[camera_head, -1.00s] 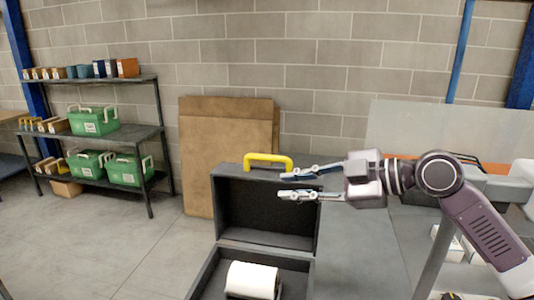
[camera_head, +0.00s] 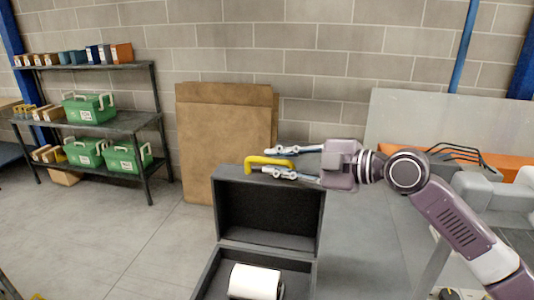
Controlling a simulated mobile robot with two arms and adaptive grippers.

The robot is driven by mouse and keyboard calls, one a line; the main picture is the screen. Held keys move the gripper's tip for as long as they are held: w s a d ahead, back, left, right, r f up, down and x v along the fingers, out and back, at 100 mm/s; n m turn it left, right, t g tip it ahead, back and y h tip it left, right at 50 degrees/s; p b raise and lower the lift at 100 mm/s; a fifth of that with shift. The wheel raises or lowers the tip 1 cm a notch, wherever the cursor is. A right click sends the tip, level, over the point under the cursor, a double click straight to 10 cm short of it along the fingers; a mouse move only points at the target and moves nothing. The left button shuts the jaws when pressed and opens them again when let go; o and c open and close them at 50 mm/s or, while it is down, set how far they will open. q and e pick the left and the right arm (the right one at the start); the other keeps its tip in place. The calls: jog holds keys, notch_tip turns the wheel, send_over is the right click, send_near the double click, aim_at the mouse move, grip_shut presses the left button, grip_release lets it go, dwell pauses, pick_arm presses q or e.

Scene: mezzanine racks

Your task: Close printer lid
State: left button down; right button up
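The printer is a dark grey box with its lid (camera_head: 230,208) standing open and upright. A yellow handle (camera_head: 256,161) sits on the lid's top edge. A white paper roll (camera_head: 254,282) lies in the printer base (camera_head: 210,273). My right gripper (camera_head: 268,161) comes in from the right, with its fingers spread apart, one above the other in the picture. Its fingertips overlap the right part of the handle. I cannot tell whether they touch it. My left gripper is not in view.
A shelf rack (camera_head: 120,123) with green crates (camera_head: 88,108) and small boxes stands at the left. Brown cardboard panels (camera_head: 222,135) lean on the wall behind the lid. The floor at the left (camera_head: 125,235) is clear.

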jog(key=shift+p+x, duration=0.45)
jog(key=shift+x, duration=0.95)
grip_shut()
